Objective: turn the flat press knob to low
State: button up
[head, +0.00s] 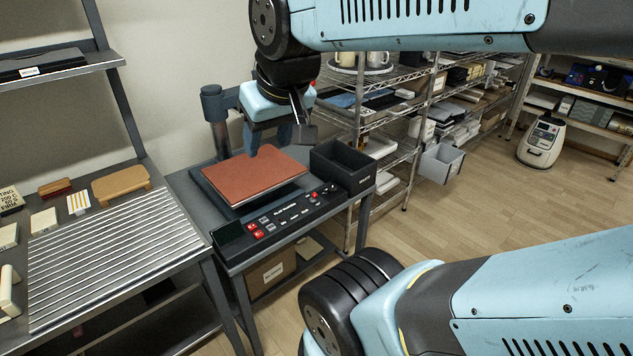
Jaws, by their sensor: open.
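The flat press (255,178) stands on a dark metal table in the middle of the head view, with a red-brown pad on top. Its black control panel (290,212) runs along the front edge, with red buttons at the left and another red control towards the right. The knob is too small to tell apart surely from the other controls, and its setting cannot be read. My gripper (279,146) is open and empty, its fingers pointing down above the back of the pad. It is apart from the control panel.
A black open bin (343,167) stands right of the press on the same table. A ribbed metal workbench (110,255) is at the left. Wire shelves (398,110) with mugs and boxes stand behind.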

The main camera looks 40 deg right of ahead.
aim_at(331, 189)
jog(key=u, duration=0.1)
jog(key=i, duration=0.15)
jog(key=z, duration=2.6)
jog(key=k, duration=0.9)
jog(key=u, duration=0.3)
jog(key=i, duration=1)
jog(key=u, duration=0.1)
